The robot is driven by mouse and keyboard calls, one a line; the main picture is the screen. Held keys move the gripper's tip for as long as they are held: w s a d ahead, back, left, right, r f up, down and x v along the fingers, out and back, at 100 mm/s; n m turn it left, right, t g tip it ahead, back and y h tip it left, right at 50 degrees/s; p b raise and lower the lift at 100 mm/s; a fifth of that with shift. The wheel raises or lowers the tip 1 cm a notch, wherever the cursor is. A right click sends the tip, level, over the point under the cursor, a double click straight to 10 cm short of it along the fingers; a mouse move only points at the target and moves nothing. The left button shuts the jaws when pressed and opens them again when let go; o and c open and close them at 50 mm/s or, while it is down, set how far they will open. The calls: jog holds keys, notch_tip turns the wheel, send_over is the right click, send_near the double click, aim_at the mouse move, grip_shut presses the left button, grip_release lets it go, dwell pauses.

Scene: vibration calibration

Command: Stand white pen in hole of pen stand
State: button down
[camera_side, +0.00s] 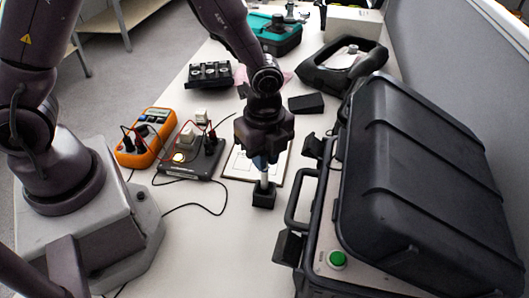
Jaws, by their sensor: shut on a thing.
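My gripper (262,160) points straight down over the middle of the table, shut on the white pen (265,179). The pen is upright, and its upper part is hidden between my fingers. The pen stand (263,196), a small black block, is directly below it on the white table. The pen's lower end meets the top of the stand in this view; I cannot tell how deep it sits in the hole, which is hidden.
A large black case (420,180) with a green button (337,259) stands close on the right. On the left are an orange multimeter (148,135) and a dark box with wires (192,160). A framed white plate (240,165) lies behind the stand. The table front is clear.

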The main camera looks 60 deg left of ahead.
jog(key=shift+f, duration=1.6)
dwell(0.3)
jog(key=c, duration=0.6)
grip_release()
jog(key=shift+r, duration=0.1)
jog(key=shift+r, duration=3.95)
